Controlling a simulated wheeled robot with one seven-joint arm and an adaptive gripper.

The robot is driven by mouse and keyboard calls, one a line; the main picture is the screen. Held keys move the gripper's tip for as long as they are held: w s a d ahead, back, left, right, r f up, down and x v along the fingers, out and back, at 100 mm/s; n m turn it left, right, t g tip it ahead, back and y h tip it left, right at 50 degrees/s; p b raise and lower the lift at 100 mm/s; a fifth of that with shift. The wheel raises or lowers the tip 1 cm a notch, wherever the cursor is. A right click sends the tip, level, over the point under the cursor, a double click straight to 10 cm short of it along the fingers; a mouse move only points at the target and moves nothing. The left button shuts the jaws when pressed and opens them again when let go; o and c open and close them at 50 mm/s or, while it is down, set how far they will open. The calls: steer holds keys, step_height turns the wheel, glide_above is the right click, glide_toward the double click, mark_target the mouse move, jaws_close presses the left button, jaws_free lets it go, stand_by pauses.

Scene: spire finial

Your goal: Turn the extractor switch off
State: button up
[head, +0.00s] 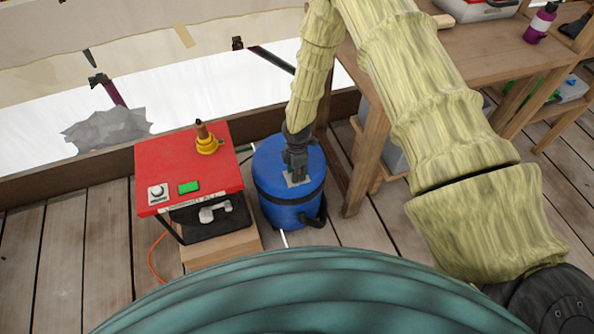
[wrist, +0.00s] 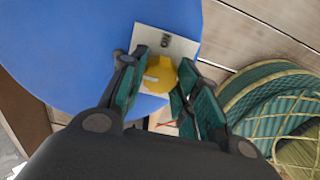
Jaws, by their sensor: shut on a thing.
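The extractor is a blue drum (head: 279,212) with a dark band, standing on the deck; its blue top (wrist: 75,45) fills the upper left of the wrist view. On it is a pale switch plate (wrist: 182,42) with a yellow knob (wrist: 160,74) and a small dark label at its far edge. The knob carries a short white mark. My gripper (head: 297,172) points down over the plate (head: 305,182). In the wrist view its green-padded fingers (wrist: 163,70) are shut on the knob, one on each side. In the head view the gripper hides the knob.
A red machine (head: 180,165) with a yellow fitting and green button stands on a wooden block just left of the drum. A wooden workbench (head: 480,62) is at the right. A dark hose (head: 317,215) is at the drum's right side. Bare decking lies in front.

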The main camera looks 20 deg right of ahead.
steer(key=o, duration=1)
step_height(320, 180, up, 12)
steer(key=shift+r, duration=0.1)
stand_by(0.6)
